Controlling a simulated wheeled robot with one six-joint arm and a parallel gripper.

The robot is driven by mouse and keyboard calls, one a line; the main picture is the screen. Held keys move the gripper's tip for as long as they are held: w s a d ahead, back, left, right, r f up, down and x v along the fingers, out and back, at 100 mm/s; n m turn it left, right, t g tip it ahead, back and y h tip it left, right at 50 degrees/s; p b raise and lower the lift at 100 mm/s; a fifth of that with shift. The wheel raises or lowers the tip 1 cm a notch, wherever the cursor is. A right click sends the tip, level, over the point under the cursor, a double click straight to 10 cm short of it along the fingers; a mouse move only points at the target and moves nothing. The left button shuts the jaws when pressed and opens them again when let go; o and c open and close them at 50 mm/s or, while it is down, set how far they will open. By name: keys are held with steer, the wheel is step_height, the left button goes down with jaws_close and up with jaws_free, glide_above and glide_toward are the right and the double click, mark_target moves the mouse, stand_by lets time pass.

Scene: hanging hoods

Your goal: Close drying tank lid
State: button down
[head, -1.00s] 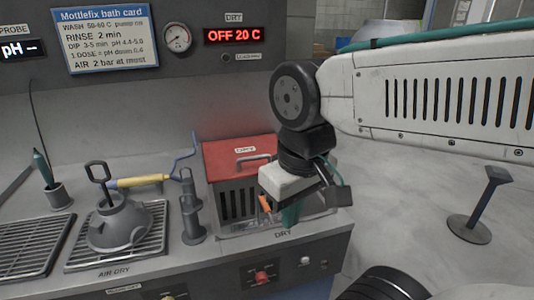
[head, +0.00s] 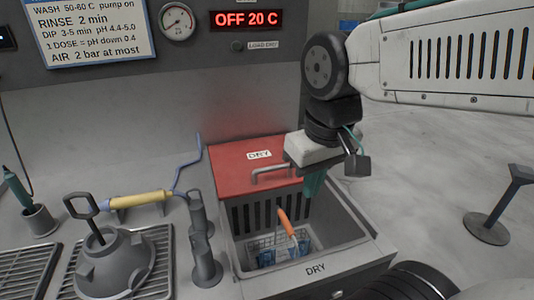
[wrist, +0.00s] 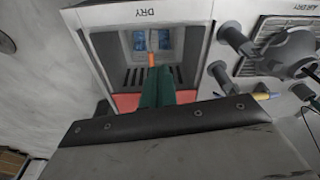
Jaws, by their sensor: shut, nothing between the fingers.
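The red drying tank lid (head: 245,160), with a DRY label and a grey bar handle (head: 271,172), sits over the back of the tank (head: 352,226). The front of the tank is open. Inside stands a wire basket (head: 262,247) with an orange handle (head: 287,222); the handle also shows in the wrist view (wrist: 151,60). My gripper (head: 314,186) points down with its teal fingers shut and empty, just right of the lid handle. In the wrist view the fingers (wrist: 157,88) overlap part of the red lid (wrist: 127,102). Whether they touch the lid is unclear.
Left of the tank are a grey upright fixture (head: 204,250), a yellow-handled blue tool (head: 140,199) and a grey domed hood (head: 113,264) on a drying rack. A wall panel (head: 185,75) rises behind. A post (head: 498,205) stands on open floor at right.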

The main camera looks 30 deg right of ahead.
steer(key=w+d+m+t, duration=0.1)
steer(key=w+d, duration=0.3)
steer(key=w, duration=1.4)
steer(key=m+t, duration=0.1)
glide_above(272, 177)
steer(key=w, duration=0.1)
step_height(272, 177, down, 7)
steer(key=shift+h, duration=0.4)
steer(key=x, duration=0.8)
steer(key=shift+w+d, duration=0.1)
steer(key=s, duration=0.1)
steer(key=s+f, duration=0.1)
steer(key=shift+s+a, duration=0.3)
steer(key=shift+s, duration=0.1)
steer(key=shift+s+a+f, duration=0.1)
steer(key=shift+s+f, duration=0.05)
steer(key=shift+s, duration=0.25)
